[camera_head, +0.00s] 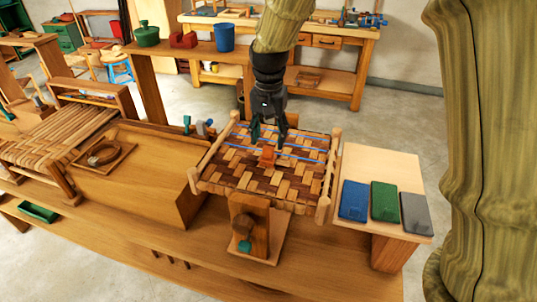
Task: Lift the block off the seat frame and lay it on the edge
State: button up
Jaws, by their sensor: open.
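A small orange-brown block (267,159) sits on the woven bark seat (235,170), near its middle. The seat has a checkered weave of light and dark strips with blue strands, inside a wooden frame (207,153) with round corner posts. My gripper (269,138) points down just above and behind the block, with its dark fingers apart and nothing seen between them. I cannot tell whether a finger touches the block or the weave. The fingertips partly overlap the far part of the seat.
A pale board (382,165) with blue (354,200), green (384,201) and grey (416,212) pads stands to the right. An upright wooden clamp-like piece (249,226) stands in front of the seat. A wooden box (140,180) with a small tray is at left.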

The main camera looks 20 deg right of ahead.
aim_at(268, 147)
jog(key=shift+w+f, duration=0.45)
jog(key=shift+f, duration=0.25)
jog(key=shift+f+p, duration=0.4)
jog(key=shift+p, duration=0.05)
jog(key=shift+s+f+p, duration=0.35)
jog(key=shift+s+f, duration=0.5)
jog(key=shift+w+f, duration=0.5)
jog(key=shift+f, duration=0.15)
jog(key=shift+s+r, duration=0.1)
jog(key=shift+s, duration=0.05)
jog(key=shift+s+a+r, duration=0.1)
jog(key=shift+s, duration=0.05)
jog(key=shift+c, duration=1.2)
jog(key=c, duration=0.7)
